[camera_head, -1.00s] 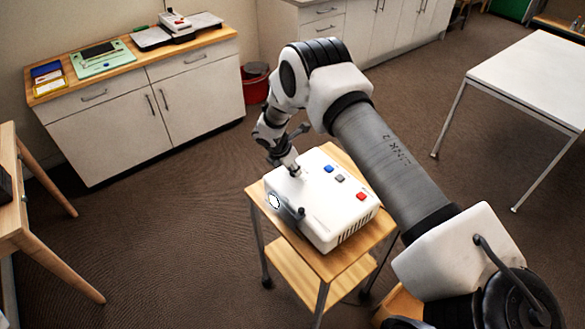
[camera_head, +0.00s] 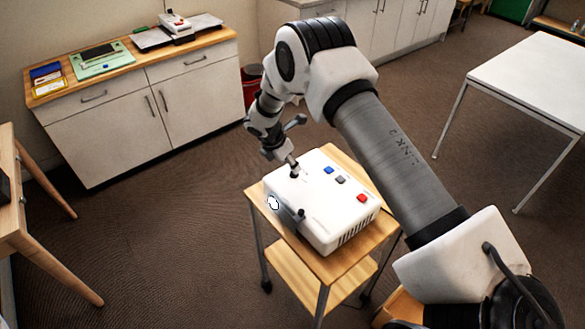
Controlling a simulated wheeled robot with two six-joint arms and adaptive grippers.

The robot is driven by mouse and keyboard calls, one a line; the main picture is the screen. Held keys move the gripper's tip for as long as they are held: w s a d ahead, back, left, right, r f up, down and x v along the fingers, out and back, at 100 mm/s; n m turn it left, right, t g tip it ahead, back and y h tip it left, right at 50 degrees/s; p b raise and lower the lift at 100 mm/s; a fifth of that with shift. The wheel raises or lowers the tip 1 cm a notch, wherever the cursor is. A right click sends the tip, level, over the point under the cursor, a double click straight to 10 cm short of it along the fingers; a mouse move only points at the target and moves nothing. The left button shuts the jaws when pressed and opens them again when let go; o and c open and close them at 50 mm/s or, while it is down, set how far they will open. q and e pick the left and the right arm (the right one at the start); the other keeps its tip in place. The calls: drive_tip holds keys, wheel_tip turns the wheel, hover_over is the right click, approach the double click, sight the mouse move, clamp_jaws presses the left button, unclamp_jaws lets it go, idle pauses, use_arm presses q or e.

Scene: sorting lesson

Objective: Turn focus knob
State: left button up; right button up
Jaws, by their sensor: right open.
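I cannot tell from markings which is the focus knob. My right gripper (camera_head: 291,165) points down just above the back knob, open; its fingertips are small here, and contact with the knob cannot be told. My left gripper is out of view.
Blue, grey and red buttons (camera_head: 361,198) are on the projector's top. The wheeled cart (camera_head: 262,207) has a lower shelf. A cabinet (camera_head: 150,115) stands back left, a white table (camera_head: 540,80) right, a wooden desk (camera_head: 12,225) left. Carpet between is clear.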

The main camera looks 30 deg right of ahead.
drive_tip(key=v, duration=0.7)
drive_tip(key=shift+s+r, duration=0.1)
